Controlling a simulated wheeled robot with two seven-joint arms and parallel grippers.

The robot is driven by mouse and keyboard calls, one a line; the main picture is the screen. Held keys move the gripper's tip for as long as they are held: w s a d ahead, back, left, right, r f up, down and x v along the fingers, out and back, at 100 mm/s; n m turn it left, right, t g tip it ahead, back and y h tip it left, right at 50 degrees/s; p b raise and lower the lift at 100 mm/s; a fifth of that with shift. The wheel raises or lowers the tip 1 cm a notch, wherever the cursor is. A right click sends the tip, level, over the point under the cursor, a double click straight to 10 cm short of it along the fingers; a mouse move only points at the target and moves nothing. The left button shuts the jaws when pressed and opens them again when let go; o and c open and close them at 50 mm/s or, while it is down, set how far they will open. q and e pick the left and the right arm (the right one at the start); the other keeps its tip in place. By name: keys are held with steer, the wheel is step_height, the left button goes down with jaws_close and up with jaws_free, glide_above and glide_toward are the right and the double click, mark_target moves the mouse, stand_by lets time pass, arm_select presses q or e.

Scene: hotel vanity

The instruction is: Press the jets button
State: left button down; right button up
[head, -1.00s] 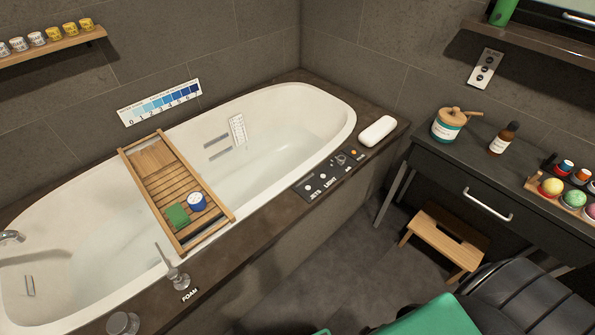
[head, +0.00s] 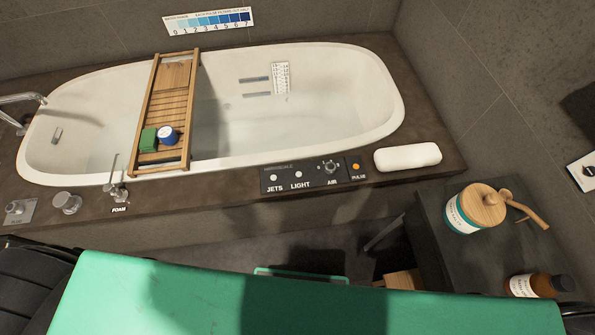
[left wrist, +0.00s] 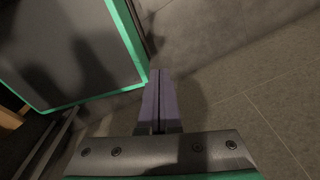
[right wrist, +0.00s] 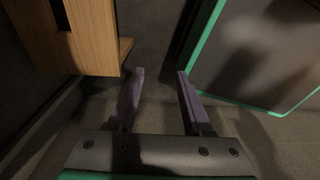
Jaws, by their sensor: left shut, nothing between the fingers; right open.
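The jets button (head: 273,178) is a small white round button above the word JETS. It sits at the left end of the dark control panel (head: 315,185) on the tub's front ledge in the head view. Neither gripper shows in the head view, and nothing covers the button. My left gripper (left wrist: 161,74) is shut and empty over the grey floor in the left wrist view. My right gripper (right wrist: 160,76) is open and empty, pointing down beside a wooden stool (right wrist: 95,35) in the right wrist view.
The panel also has a light button (head: 298,174), an air knob (head: 331,167) and an orange pulse button (head: 356,167). A white pillow (head: 408,157) lies right of it. A foam lever (head: 117,190) stands left. A dark table (head: 480,260) with a jar is at right.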

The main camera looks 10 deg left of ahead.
arm_select(q)
steer(key=w+d+r+t+b, duration=0.1)
steer(key=w+d+r, duration=0.1)
steer(key=w+r, duration=1.35)
steer(key=w+d+r+m+h, duration=0.1)
steer(key=w+d+r+h, duration=0.1)
steer(key=w, duration=0.3)
steer(key=w+d+r+t+h, duration=0.1)
steer(key=w+d+r+h, duration=0.1)
steer(key=w+d+r, duration=0.3)
steer(key=w+d+r+m+t+h+b, duration=0.1)
steer(key=w+d+r+h, duration=0.1)
steer(key=w+d+r, duration=0.2)
steer(key=shift+w+r+m, duration=0.15)
steer(key=shift+w, duration=0.6)
steer(key=shift+w+r+m, duration=0.1)
steer(key=shift+w+m, duration=0.05)
steer(key=shift+w, duration=0.6)
steer(key=w+r, duration=0.1)
steer(key=a+r+h, duration=0.1)
steer(key=w+r+n+h, duration=0.1)
steer(key=r, duration=0.1)
steer(key=shift+w+a, duration=0.15)
steer(key=shift+w, duration=0.2)
arm_select(e)
steer(key=shift+s+a+f, duration=0.1)
steer(key=shift+a+f, duration=0.2)
steer(key=shift+f, duration=0.2)
steer(key=shift+a+f, duration=0.25)
steer(key=shift+f, duration=0.2)
